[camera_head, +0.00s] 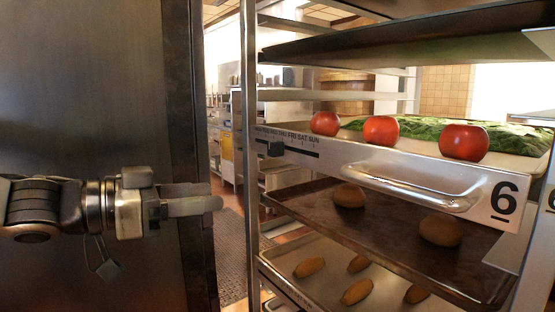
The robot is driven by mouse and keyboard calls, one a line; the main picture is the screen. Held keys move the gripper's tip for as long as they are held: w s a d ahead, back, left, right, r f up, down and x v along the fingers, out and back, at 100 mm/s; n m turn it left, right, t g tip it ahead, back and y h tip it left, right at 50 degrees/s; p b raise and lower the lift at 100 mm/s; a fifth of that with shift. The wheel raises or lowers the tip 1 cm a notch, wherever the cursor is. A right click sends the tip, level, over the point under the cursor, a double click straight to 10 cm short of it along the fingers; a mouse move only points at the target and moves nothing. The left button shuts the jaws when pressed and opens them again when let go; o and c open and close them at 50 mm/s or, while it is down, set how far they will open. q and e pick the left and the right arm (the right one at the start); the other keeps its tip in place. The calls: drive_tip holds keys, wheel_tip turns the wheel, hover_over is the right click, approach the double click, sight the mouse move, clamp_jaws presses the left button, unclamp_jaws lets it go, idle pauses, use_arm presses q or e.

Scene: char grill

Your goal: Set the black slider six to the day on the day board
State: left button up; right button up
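The tray marked 6 (336,158) is in the rack at the right, with a metal handle and a large "6" on its front. A row of weekday letters (292,136) runs along the left of its front edge. The small black slider (276,149) sits below these letters, left of the middle of the row, roughly under WED; the exact day is too small to be sure. My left gripper (215,204) is left of the rack, lower than the slider and apart from it. Its fingers point right and are seen side-on, so their gap is unclear. The day board is not identifiable.
Several tomatoes (381,131) and green leaves (405,127) lie on tray six. Lower trays hold brown buns (440,230) and rolls (357,291). A rack post (250,150) stands between my gripper and the tray. A dark metal panel (90,80) fills the left.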

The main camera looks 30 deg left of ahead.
use_arm(q)
drive_tip(key=n+t+y, duration=0.1)
drive_tip(key=n+t, duration=0.1)
approach(269, 150)
drive_tip(key=b+x, duration=0.2)
drive_tip(key=x, duration=0.5)
drive_tip(key=shift+w+d+r, duration=0.15)
drive_tip(key=shift+w+d, duration=0.3)
drive_tip(key=shift+w, duration=0.35)
drive_tip(key=shift+w+d, duration=0.1)
drive_tip(key=shift+w, duration=0.2)
use_arm(e)
drive_tip(key=shift+w+a+f, duration=0.1)
drive_tip(key=shift+w+f, duration=0.2)
drive_tip(key=shift+f, duration=0.35)
drive_tip(key=shift+w+r, duration=0.1)
